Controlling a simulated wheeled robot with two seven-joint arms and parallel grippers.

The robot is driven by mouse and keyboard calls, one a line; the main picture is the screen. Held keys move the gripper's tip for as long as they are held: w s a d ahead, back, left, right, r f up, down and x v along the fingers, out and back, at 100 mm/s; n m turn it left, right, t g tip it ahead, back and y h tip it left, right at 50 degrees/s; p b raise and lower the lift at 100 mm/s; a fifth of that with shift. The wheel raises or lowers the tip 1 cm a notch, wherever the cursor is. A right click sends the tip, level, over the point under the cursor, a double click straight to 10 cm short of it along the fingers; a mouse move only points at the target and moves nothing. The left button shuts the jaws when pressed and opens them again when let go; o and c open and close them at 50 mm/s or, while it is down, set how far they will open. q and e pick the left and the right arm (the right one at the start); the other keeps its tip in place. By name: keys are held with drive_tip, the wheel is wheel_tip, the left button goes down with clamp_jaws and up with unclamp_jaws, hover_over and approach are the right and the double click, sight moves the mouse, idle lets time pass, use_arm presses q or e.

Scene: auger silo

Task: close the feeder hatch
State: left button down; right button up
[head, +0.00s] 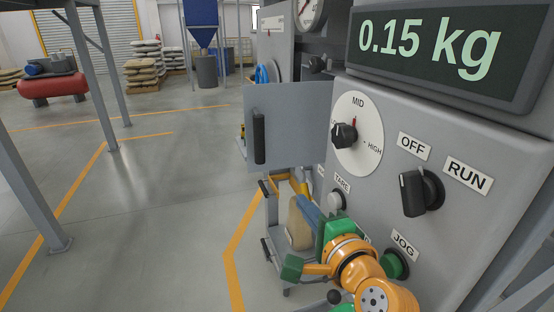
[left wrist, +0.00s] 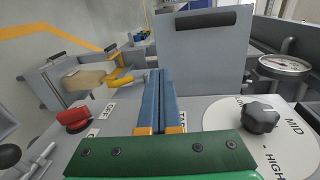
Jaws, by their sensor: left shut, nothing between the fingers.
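The feeder hatch (head: 297,120) is a flat grey panel with a black bar handle (head: 259,138). It stands open, swung out from the grey control cabinet. In the left wrist view the hatch (left wrist: 198,62) rises just beyond and right of my fingers, with its handle (left wrist: 206,20) along the top. My left gripper (head: 302,192) is below the hatch, close to the cabinet face. Its blue fingers (left wrist: 158,78) are shut with nothing between them. I cannot tell whether they touch the hatch. My right gripper is not in view.
The cabinet carries a MID/HIGH dial (head: 345,134), an OFF/RUN knob (head: 413,192), a green JOG button (head: 396,264) and a display (head: 440,45) reading 0.15 kg. A cart with a tan sack (head: 299,228) stands below the hatch. The floor to the left is open.

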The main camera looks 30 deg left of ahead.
use_arm(q)
drive_tip(key=s+r+n+y, duration=0.2)
drive_tip(key=s+r, duration=0.1)
drive_tip(key=r, duration=0.4)
drive_tip(key=p, duration=0.5)
approach(261, 142)
drive_tip(key=shift+g+y, duration=0.3)
drive_tip(key=shift+g, duration=0.1)
drive_tip(key=x, duration=0.6)
drive_tip(key=shift+w+d+r, duration=0.1)
drive_tip(key=shift+w+r, duration=0.05)
drive_tip(key=shift+w, duration=0.05)
drive_tip(key=shift+w+a, duration=0.2)
drive_tip(key=shift+a, duration=0.15)
